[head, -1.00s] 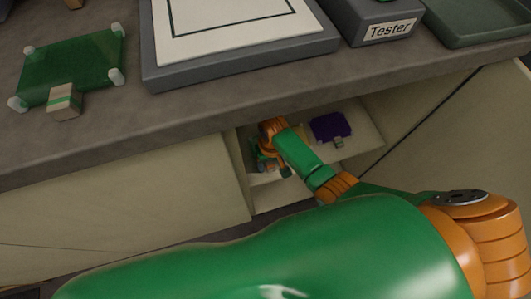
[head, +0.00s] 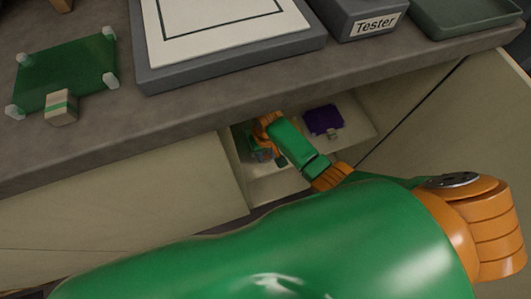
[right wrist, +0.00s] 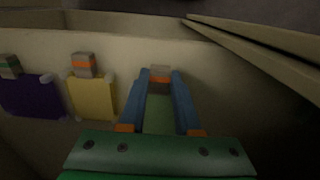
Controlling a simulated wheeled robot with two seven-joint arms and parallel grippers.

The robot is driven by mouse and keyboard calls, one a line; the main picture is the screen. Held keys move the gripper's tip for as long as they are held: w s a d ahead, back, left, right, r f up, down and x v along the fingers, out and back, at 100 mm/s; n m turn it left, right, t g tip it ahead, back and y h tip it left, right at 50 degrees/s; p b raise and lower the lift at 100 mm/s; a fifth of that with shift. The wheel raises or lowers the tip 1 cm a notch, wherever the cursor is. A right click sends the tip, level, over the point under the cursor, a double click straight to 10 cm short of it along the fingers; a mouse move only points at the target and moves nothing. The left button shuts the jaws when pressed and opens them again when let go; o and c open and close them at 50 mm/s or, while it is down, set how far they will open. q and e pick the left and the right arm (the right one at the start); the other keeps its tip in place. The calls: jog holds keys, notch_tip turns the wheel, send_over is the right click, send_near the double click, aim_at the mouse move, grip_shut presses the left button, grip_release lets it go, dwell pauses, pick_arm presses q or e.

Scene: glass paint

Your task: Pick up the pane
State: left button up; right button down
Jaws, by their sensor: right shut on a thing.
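My right gripper (head: 266,155) reaches down into the open drawer below the counter. In the right wrist view, its two blue fingers (right wrist: 160,78) are shut on a small pale block with an orange band, the handle of a pane. A dim greenish surface (right wrist: 158,115) shows between the fingers below the block and looks like that pane; most of it is hidden. A purple pane (head: 323,120) is farther along the drawer and also shows in the right wrist view (right wrist: 30,97). My left gripper is not in view.
On the counter (head: 110,135) lie a green pane (head: 65,72) with pale corner pieces and a banded block, a white framed board (head: 230,25), a grey box labelled Tester (head: 375,28) and a dark green tray (head: 470,18). The drawer walls stand close around the gripper.

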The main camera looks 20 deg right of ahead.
jog(key=s+d+r+p, duration=0.2)
jog(key=d+r+p, duration=0.3)
jog(key=d+r, duration=0.1)
jog(key=s+d+r+p, duration=0.3)
jog(key=d+r+p, duration=0.1)
jog(key=d+r, duration=0.2)
jog(key=shift+s+d+r+p, duration=0.3)
jog(key=shift+d+r+p, duration=0.1)
jog(key=shift+r, duration=0.35)
